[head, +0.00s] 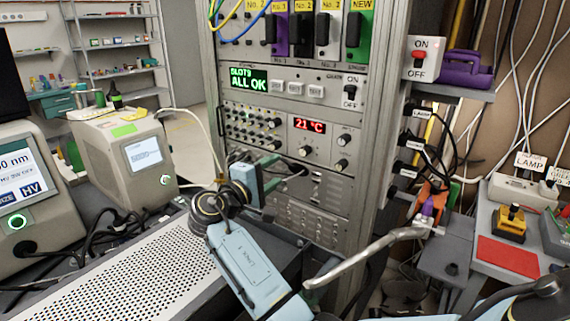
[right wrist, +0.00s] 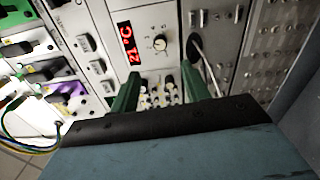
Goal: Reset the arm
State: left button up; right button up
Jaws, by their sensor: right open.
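My right arm (head: 248,264) reaches up from the bottom middle of the head view toward the instrument rack (head: 290,215). My right gripper (head: 272,172) has green fingers, held apart in front of the rack's lower panels. In the right wrist view the two green fingers of the right gripper (right wrist: 157,76) stand apart with nothing between them. They point at the panel with the red "21 °C" display (right wrist: 128,43). I cannot tell whether the fingertips touch the panel. My left gripper is not in view.
The rack carries a green "ALL OK" display (head: 248,79) and coloured slot modules (head: 302,30). A perforated metal plate (head: 150,270) lies left of the arm. A beige instrument (head: 128,155) stands behind it. A silver lever (head: 365,257), a red pad (head: 507,254) and loose cables are at the right.

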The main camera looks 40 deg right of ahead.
jog(key=shift+v, duration=0.9)
